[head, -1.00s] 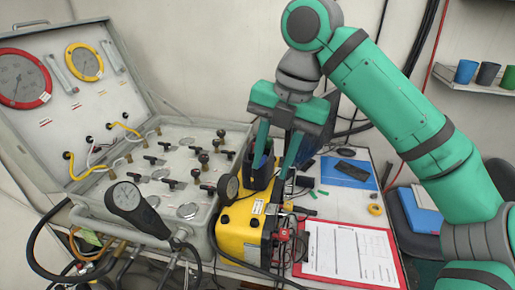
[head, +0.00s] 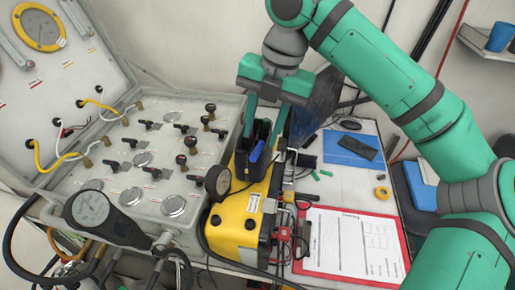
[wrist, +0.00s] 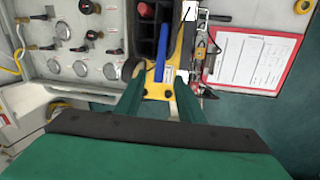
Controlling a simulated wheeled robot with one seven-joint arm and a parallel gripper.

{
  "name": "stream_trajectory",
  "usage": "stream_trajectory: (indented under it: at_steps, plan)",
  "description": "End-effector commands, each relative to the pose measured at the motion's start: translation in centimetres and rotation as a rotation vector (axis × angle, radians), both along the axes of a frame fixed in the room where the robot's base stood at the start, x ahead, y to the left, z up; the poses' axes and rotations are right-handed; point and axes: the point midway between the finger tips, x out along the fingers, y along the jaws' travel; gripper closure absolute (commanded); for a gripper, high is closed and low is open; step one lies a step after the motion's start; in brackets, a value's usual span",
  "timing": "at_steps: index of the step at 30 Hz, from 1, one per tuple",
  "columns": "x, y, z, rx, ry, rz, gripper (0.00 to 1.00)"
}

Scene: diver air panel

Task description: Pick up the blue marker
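The blue marker (head: 256,151) stands tilted in a black compartmented holder (head: 262,131) on top of a yellow case (head: 236,226). In the wrist view the blue marker (wrist: 160,58) lies in line with the gap between my fingers, its near end close to the fingertips. My gripper (head: 263,128) is open and empty, pointing down over the holder with one finger to each side of it in the head view. In the wrist view my gripper (wrist: 157,84) shows both green fingers apart. I cannot tell how high the fingertips are above the marker.
A grey valve panel (head: 165,150) with several black knobs and gauges stands close on the left. A round gauge (head: 218,182) sits beside the yellow case. A red clipboard (head: 350,245) and a blue folder (head: 345,146) lie on the table at right.

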Motion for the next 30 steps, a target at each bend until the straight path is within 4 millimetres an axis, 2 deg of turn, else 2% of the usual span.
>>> stream_trajectory:
  at_steps: [5,15,24,25,29,30]
  plan:
    - [0.2,0.0,-1.0,-0.001,0.001,-0.004,0.65]
    - [1.1,0.6,-5.1,0.0,0.001,-0.004,0.65]
    - [1.1,0.7,-5.5,0.001,0.001,-0.005,0.65]
    - [1.1,0.7,-5.5,0.001,0.001,-0.005,0.69]
    - [1.1,0.7,-5.5,0.001,0.001,-0.005,1.0]
    - [1.1,0.7,-5.5,0.001,0.001,-0.005,1.0]
